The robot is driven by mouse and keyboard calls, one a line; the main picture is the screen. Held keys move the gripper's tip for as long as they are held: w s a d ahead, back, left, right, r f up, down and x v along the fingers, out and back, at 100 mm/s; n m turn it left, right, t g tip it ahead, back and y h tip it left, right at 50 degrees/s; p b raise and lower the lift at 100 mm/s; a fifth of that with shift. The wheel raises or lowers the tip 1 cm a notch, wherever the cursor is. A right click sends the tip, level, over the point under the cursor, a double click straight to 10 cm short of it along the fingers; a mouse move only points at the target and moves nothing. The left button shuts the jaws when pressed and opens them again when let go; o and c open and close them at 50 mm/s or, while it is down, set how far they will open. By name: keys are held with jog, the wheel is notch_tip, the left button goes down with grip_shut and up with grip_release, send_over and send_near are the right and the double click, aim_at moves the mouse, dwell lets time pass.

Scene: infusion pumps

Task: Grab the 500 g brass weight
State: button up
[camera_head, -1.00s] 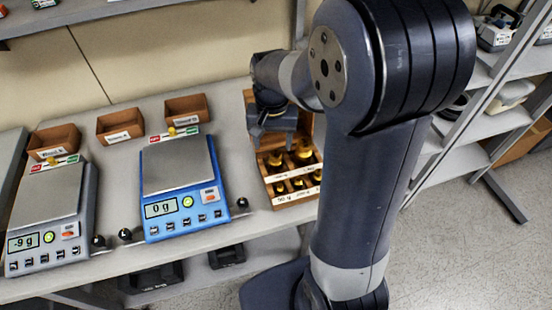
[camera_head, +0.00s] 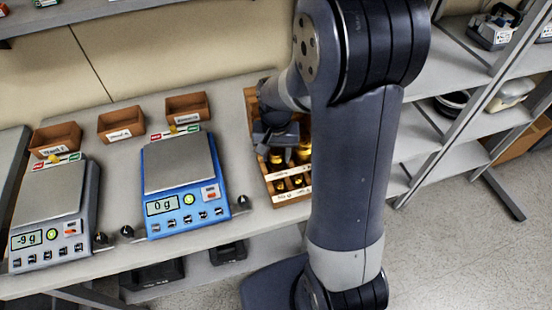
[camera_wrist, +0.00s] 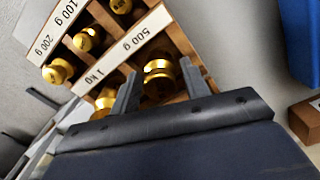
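The 500 g brass weight (camera_wrist: 158,82) stands in its wooden compartment beside the "500 g" label in the wrist view. My gripper (camera_wrist: 159,69) is open, with one finger on each side of this weight; I cannot tell whether they touch it. The 1 kg brass weight (camera_wrist: 104,101) is just left of the left finger. In the head view my gripper (camera_head: 275,143) is over the wooden weight box (camera_head: 291,197) and hides part of it. Some brass weights (camera_head: 303,152) show beside and in front of the gripper.
Smaller brass weights (camera_wrist: 58,71) sit in neighbouring compartments. A blue scale (camera_head: 178,165) reading 0 g stands left of the box, and a grey scale (camera_head: 52,190) reading -9 g farther left. Brown bins (camera_head: 187,107) line the back. Bench between blue scale and box is mostly clear.

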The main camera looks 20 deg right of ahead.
grip_shut()
jog(key=shift+r, duration=0.1)
dwell(0.3)
